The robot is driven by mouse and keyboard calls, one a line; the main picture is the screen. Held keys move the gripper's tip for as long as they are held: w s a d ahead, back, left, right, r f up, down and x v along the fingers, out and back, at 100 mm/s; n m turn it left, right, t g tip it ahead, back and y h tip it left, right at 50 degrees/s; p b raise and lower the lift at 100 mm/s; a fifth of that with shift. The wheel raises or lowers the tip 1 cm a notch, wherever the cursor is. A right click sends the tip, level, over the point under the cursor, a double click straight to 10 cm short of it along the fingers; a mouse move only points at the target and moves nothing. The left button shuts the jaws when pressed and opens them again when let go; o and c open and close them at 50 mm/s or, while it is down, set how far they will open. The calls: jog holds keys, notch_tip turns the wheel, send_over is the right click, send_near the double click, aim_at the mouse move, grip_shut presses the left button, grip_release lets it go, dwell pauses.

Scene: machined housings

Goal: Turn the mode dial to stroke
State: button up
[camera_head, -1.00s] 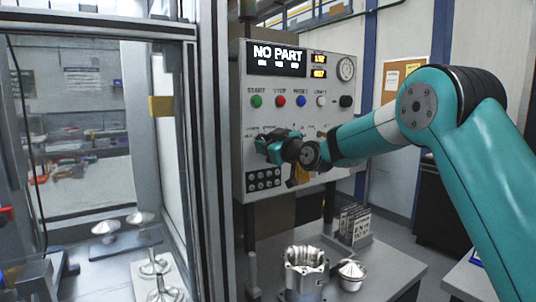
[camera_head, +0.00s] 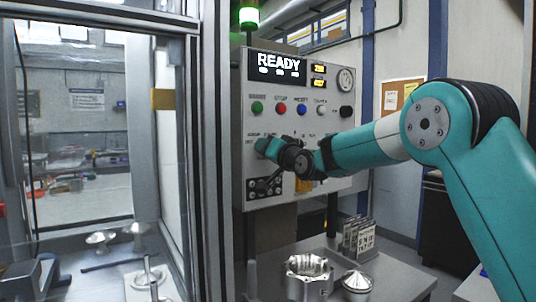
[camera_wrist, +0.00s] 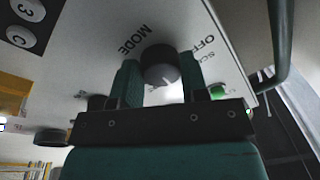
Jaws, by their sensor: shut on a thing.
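The mode dial (camera_wrist: 158,57) is a dark round knob on the pale control panel (camera_head: 305,118), with "MODE" printed to its left in the wrist view. "OFF" and a partly hidden label starting "SC" are printed to its right. My gripper (camera_wrist: 160,78) has one teal finger on each side of the dial and is shut on it. In the head view my gripper (camera_head: 264,147) is against the lower left of the panel and hides the dial. Which label the dial points to cannot be told.
The panel display (camera_head: 277,67) reads "READY" above a row of coloured buttons and a gauge (camera_head: 346,79). A green lamp (camera_head: 248,16) is lit above. A glazed enclosure is at left.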

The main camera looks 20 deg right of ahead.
jog(key=shift+m+h, duration=0.3)
jog(key=shift+m, duration=1)
jog(key=o, duration=0.9)
jog(key=shift+s, duration=0.1)
jog(key=b+v, duration=0.2)
jog(key=v, duration=0.3)
jog(key=b+v, duration=0.2)
jog(key=v, duration=0.4)
jog(key=b+v, duration=0.2)
jog(key=v, duration=0.4)
jog(key=shift+s+f, duration=0.1)
jog(key=shift+f, duration=0.2)
jog(key=shift+a, duration=0.1)
